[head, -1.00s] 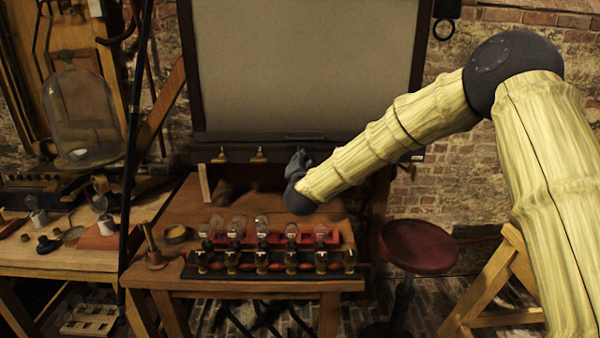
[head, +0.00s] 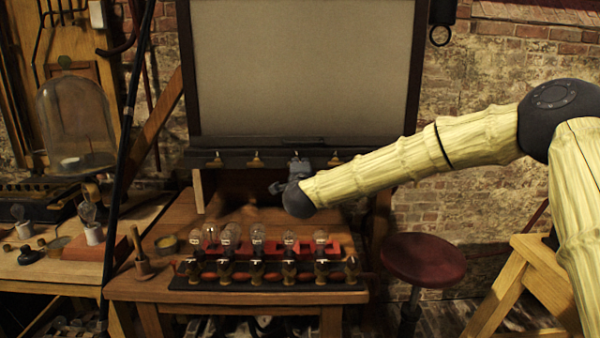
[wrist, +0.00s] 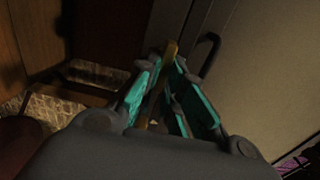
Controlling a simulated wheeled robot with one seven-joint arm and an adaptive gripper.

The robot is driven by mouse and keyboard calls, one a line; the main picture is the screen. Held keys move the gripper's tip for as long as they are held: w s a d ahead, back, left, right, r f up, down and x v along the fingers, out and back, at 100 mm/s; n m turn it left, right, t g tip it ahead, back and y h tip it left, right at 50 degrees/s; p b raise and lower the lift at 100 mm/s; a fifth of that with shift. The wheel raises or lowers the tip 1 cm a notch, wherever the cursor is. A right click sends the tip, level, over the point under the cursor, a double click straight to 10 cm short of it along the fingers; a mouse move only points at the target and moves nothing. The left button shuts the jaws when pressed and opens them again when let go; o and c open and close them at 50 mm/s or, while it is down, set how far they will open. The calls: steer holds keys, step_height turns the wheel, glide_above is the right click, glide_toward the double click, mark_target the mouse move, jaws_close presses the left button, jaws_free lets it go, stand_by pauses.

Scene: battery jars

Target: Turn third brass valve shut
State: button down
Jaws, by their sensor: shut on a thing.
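Several brass valves sit in a row along the dark rail (head: 232,159) under the grey board. The first valve (head: 215,160), second valve (head: 256,160) and fourth valve (head: 335,160) show in the head view. My gripper (head: 297,163) is at the third valve's place and hides most of it; only a small bright tip shows above. In the wrist view, my gripper (wrist: 166,95) has its teal pads closed on the third brass valve (wrist: 170,50), a narrow brass bar between them. How far the valve is turned cannot be told.
Below stands a wooden table (head: 150,285) with a rack of glass bulbs (head: 258,235) and small fittings. A red stool (head: 424,260) is at the right. A glass dome (head: 78,125) and black pole (head: 130,130) stand left. The grey board (head: 300,70) rises behind.

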stand_by(0.3)
steer(key=c, duration=1.5)
jaws_free()
steer(key=shift+d, duration=0.1)
steer(key=shift+c, duration=0.2)
steer(key=s, duration=1.2)
steer(key=shift+f, duration=0.1)
